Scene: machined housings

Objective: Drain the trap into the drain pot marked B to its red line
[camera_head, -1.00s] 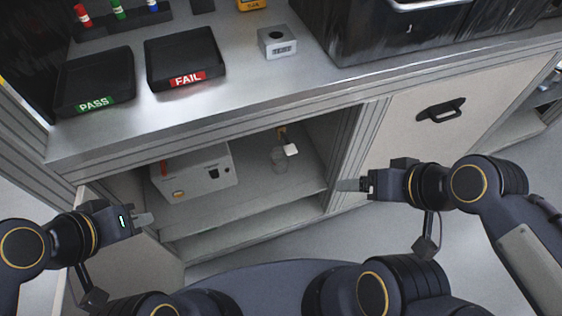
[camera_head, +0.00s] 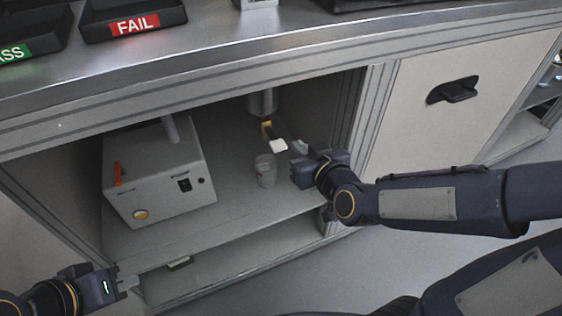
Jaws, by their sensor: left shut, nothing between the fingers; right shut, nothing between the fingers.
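The trap (camera_head: 262,103) is a grey metal cylinder hanging from above inside the open cabinet bay. Below it is a brass fitting (camera_head: 267,129) with a pale lever or tab (camera_head: 278,145). A small clear pot (camera_head: 265,171) stands upright on the cabinet floor below the fitting. I cannot read a letter or a red line on it. My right gripper (camera_head: 298,147) is shut and empty, its fingertips close to the pale tab, to its right. I cannot tell whether they touch. My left gripper (camera_head: 128,283) is shut and empty, low at the left in front of the cabinet.
A grey box unit (camera_head: 160,180) with a switch and red handle stands left in the bay. A lower shelf (camera_head: 235,255) runs beneath. A closed door panel (camera_head: 450,100) is on the right. PASS (camera_head: 28,35) and FAIL (camera_head: 135,20) trays sit on the worktop.

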